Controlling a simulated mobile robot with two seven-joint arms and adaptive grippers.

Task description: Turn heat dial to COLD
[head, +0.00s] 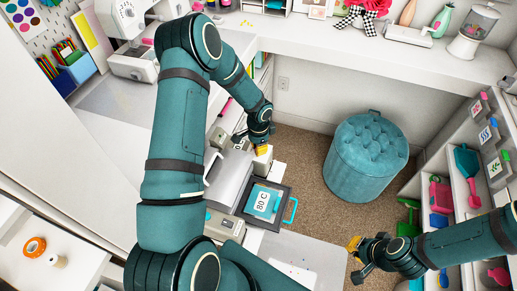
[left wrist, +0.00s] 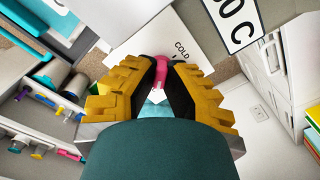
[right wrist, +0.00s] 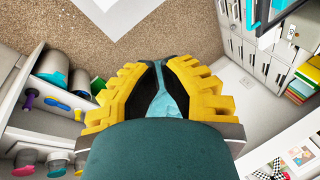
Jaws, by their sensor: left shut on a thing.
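The heat dial is a small pink knob (left wrist: 160,70), seen in the left wrist view close to the printed word COLD (left wrist: 182,50) on a white surface. My left gripper (head: 262,150) reaches down to the white machine in the head view. In the left wrist view my left gripper (left wrist: 162,72) is shut on the dial, with a fingertip on either side. The dial is hidden in the head view. My right gripper (head: 354,246) is low at the right, away from the dial. Its fingertips (right wrist: 158,62) come together with nothing seen held.
A teal tufted stool (head: 367,155) stands on the carpet (head: 300,150). A shelf unit with tools (head: 468,190) is at the right. A white desk (head: 330,38) runs along the back.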

